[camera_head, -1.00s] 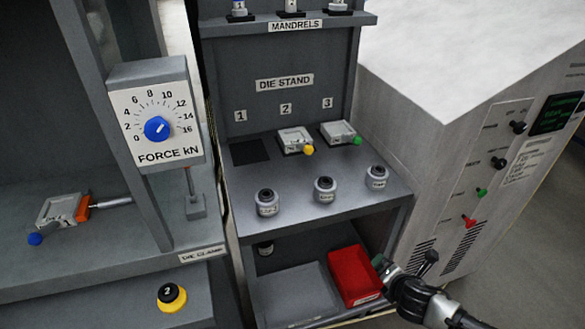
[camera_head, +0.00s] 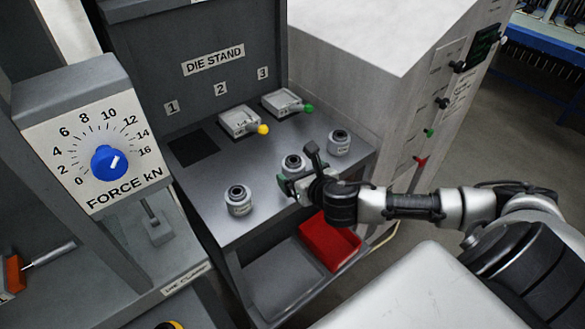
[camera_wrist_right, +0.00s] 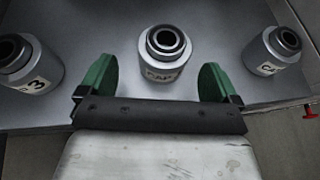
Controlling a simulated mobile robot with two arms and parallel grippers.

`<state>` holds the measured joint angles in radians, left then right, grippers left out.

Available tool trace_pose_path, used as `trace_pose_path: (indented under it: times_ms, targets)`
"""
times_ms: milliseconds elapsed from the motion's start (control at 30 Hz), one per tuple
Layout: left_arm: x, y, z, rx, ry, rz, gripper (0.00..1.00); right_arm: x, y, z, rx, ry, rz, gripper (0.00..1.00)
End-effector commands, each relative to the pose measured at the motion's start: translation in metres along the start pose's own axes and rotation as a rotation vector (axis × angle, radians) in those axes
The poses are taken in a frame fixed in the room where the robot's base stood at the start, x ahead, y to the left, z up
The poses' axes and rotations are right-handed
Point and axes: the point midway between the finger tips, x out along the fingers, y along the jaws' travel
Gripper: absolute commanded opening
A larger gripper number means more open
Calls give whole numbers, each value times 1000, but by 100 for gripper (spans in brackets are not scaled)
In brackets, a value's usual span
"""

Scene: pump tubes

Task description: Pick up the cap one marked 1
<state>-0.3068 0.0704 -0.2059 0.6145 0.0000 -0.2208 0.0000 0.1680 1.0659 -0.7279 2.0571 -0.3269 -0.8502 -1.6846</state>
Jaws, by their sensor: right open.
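Three grey caps with dark tops stand in a row on the die stand shelf. The left cap (camera_head: 238,201) shows a 3 on its label in the right wrist view (camera_wrist_right: 28,68). The middle cap (camera_head: 292,163) has a label starting "CAP" in the right wrist view (camera_wrist_right: 165,52); its number is not readable. The right cap (camera_head: 339,143) also shows in the right wrist view (camera_wrist_right: 272,50), its number unreadable. My right gripper (camera_wrist_right: 157,80) is open and empty, its green fingers either side of the middle cap's near front. In the head view it (camera_head: 297,174) partly covers that cap.
A red bin (camera_head: 330,243) sits on the lower shelf, below the right gripper. Two die blocks, one with a yellow knob (camera_head: 240,121) and one with a green knob (camera_head: 284,103), lie behind the caps. The force dial (camera_head: 97,150) is at left. A large machine (camera_head: 425,105) stands at right.

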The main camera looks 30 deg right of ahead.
Motion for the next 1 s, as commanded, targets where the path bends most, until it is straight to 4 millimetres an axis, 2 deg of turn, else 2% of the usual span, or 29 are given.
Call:
trace_pose_path:
  times_ms: [333, 633, 1000]
  targets:
    - [-6, -11, -9, -3, 14, -14, 43, 44, -4, 2, 2, 1, -1, 93]
    - [-6, -11, -9, -3, 14, -15, 43, 49, -4, 2, 1, 2, 1, 93]
    - [-6, -11, -8, -2, 13, -14, 43, 49, -4, 2, 1, 2, 1, 38]
